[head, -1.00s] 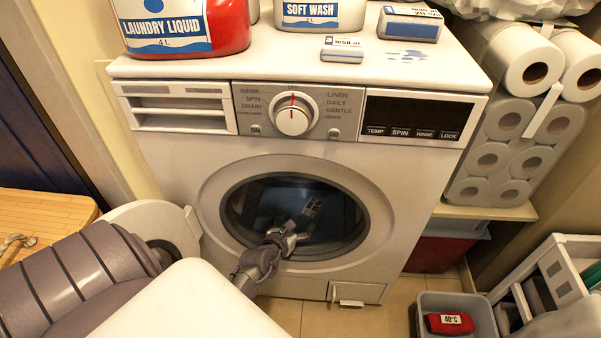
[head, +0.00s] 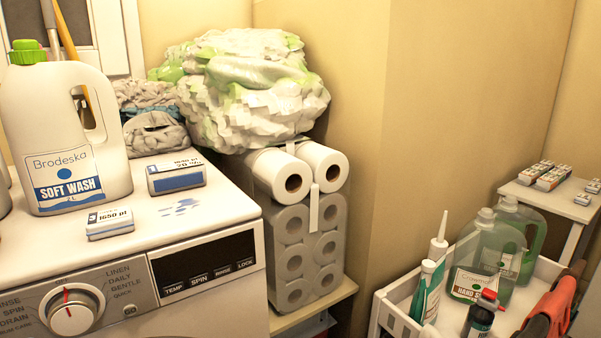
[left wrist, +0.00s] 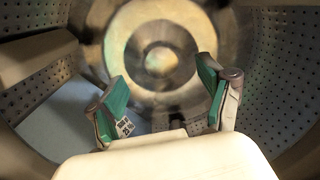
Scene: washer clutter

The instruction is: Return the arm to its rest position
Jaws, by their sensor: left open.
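My left gripper (left wrist: 163,88) shows only in the left wrist view. Its two green-padded fingers are spread apart, and it is inside the perforated metal drum (left wrist: 265,60) of the washer. A pale blue piece (left wrist: 65,112) lies in the drum at the left. A small white printed tag (left wrist: 124,127) shows beside the left finger; I cannot tell what it is fixed to. The washer (head: 215,295) fills the lower left of the head view, with its door out of frame.
A soft wash jug (head: 75,150) and small labelled boxes (head: 176,178) stand on the washer. Toilet rolls (head: 292,245) and a wrapped bundle (head: 255,85) are at its right. A white cart (head: 395,300) holds bottles. The drum wall surrounds my left gripper.

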